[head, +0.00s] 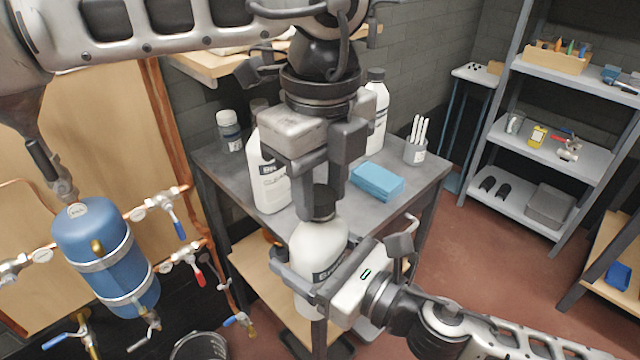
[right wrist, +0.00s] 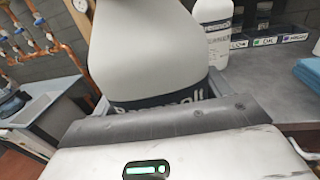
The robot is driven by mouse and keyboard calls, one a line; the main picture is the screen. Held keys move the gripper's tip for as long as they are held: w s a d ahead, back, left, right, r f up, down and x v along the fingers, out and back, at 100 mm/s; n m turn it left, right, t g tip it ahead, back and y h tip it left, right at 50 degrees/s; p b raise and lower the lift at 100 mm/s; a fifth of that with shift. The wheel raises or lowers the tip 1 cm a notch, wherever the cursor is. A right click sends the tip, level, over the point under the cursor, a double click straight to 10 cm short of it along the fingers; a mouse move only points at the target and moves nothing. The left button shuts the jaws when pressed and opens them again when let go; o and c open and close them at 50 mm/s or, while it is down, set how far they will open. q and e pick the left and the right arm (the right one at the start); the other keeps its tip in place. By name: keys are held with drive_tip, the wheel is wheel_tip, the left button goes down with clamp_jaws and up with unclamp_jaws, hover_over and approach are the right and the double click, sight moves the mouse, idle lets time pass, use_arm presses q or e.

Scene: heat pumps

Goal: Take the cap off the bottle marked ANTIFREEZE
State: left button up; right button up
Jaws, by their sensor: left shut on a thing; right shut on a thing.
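A white bottle (head: 319,246) with a black cap (head: 320,200) is held upright in front of the table. Its dark label is partly covered and I cannot read ANTIFREEZE on it; the bottle also fills the right wrist view (right wrist: 150,50). My left gripper (head: 313,207) comes from above and is shut on the black cap, hiding part of it. My right gripper (head: 318,285) is shut around the body of the bottle from the front right. The cap appears to sit on the bottle's neck; the joint is not clearly visible.
On the grey table (head: 225,165) stand other white bottles (head: 268,178) (head: 376,110), a small jar (head: 229,130), a blue cloth stack (head: 377,181) and a grey cup (head: 415,150). A blue tank (head: 95,245) with pipes and valves is at left. Shelves (head: 550,140) stand at right.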

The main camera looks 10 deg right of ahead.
use_arm(q)
drive_tip(key=shift+a+r, duration=0.1)
drive_tip(key=shift+r, duration=0.1)
idle(0.6)
drive_tip(key=shift+r, duration=0.95)
